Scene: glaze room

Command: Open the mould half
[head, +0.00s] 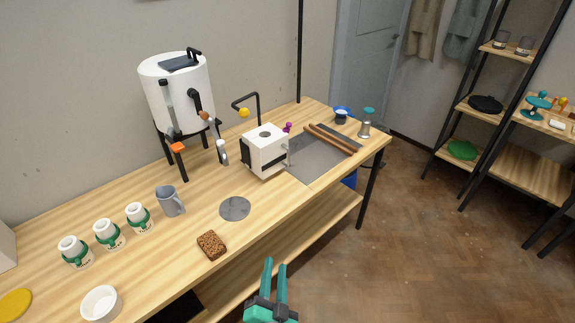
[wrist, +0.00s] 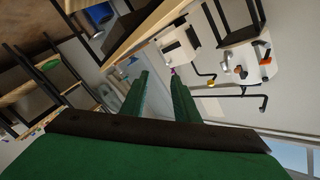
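The mould (head: 262,158) is a white block with a round hole in its top and a dark strap or clasp low on its left side. It stands on the wooden bench, left of a grey board. Its halves look closed together. In the wrist view, which is turned over, the mould (wrist: 184,52) shows beyond the fingers. My gripper (head: 274,262) has green fingers, held apart with nothing between them. It is in front of the bench's front edge, well short of the mould. The fingers also show in the wrist view (wrist: 160,82).
A white tank (head: 178,95) on a black stand is behind left of the mould. A black bent rod with a yellow knob (head: 244,112) rises behind it. A grey disc (head: 235,208), a brown sponge-like block (head: 211,245) and a grey jug (head: 170,201) are to the left. Rolling pins (head: 330,139) lie right.

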